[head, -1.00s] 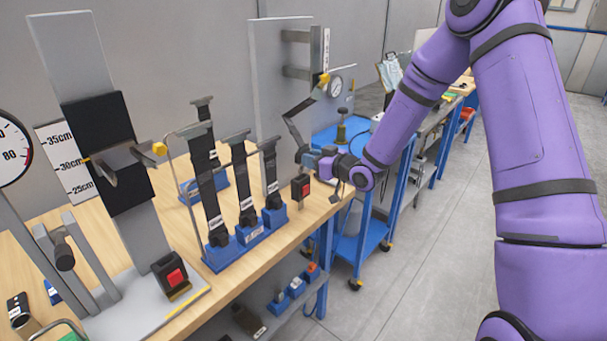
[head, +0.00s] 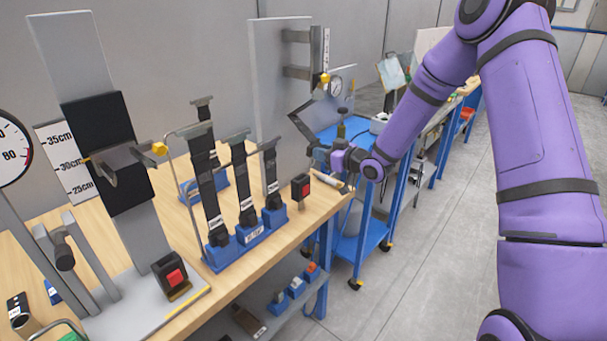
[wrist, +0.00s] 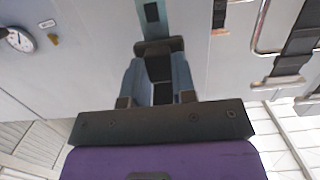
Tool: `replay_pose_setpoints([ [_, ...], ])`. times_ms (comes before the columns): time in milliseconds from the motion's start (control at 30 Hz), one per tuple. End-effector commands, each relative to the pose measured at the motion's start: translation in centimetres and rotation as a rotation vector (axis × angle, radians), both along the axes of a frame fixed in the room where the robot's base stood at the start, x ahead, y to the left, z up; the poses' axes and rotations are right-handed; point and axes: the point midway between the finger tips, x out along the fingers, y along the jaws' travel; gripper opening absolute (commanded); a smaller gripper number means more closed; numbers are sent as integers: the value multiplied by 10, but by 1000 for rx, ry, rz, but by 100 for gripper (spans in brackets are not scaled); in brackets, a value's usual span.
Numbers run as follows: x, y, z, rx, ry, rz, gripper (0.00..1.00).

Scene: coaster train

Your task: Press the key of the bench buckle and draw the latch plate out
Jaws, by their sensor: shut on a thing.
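My gripper (head: 318,151) is over the far right corner of the bench. It is shut on a dark latch plate (wrist: 158,47) at the end of a strap (head: 301,124). In the wrist view the plate sits between my two blue-grey fingers, and the strap (wrist: 152,14) runs on beyond it. A black buckle (head: 301,186) with a red key stands on a short post at the bench's right edge. My gripper is above it and apart from it. The buckle's slot is too small to make out.
Another red-key buckle (head: 172,277) sits on a grey stand at the front left. Several dark straps stand in blue holders (head: 251,236) mid-bench. A tall grey panel (head: 275,90) with a gauge rises behind. A blue cart (head: 360,240) stands right of the bench; the floor there is clear.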

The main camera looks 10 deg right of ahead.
Motion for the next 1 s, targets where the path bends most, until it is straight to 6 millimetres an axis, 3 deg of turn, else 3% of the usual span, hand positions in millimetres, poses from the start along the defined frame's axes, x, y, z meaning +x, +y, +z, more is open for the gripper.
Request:
replay_pose_setpoints([
  [533,17,-22,1,-1,-3,-1,0],
  [1000,18,-24,0,0,-1,0,0],
])
